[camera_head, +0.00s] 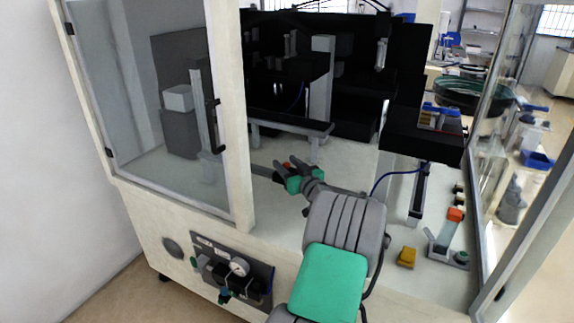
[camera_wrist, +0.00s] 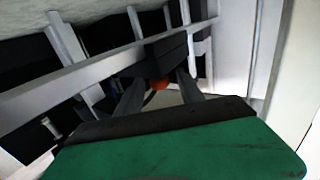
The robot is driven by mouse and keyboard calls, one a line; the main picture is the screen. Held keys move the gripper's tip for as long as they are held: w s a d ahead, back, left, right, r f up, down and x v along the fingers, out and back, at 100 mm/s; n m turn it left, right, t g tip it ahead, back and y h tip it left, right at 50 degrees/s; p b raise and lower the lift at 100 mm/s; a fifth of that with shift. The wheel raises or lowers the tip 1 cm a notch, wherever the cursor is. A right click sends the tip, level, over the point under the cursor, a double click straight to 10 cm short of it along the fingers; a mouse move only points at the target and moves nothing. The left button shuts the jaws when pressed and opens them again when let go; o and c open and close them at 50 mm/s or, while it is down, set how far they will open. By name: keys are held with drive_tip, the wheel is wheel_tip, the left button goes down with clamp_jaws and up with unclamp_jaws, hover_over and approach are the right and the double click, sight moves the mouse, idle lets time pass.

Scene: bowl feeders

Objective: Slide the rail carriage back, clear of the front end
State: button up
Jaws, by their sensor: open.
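My gripper (camera_head: 286,165) reaches through the open front of the cabinet, its fingers pointing inward. It is open. In the wrist view, the two grey fingers of my gripper (camera_wrist: 159,80) stand apart on either side of a small orange-red knob (camera_wrist: 160,85). The knob also shows as a red spot between the fingers in the head view (camera_head: 288,165). Beyond it in the wrist view is a dark block (camera_wrist: 166,56), which looks like the rail carriage. I cannot tell whether either finger touches the knob. The carriage's rail is mostly hidden.
A glass door (camera_head: 150,110) with a black handle and a pale post (camera_head: 232,120) stand left of my arm. A raised grey beam (camera_head: 290,125) crosses behind the gripper. To the right are a dark box (camera_head: 425,135), a blue hose and an orange block (camera_head: 455,214).

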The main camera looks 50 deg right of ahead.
drive_tip(key=shift+c, duration=0.3)
clamp_jaws()
idle(0.9)
drive_tip(key=shift+f, duration=0.1)
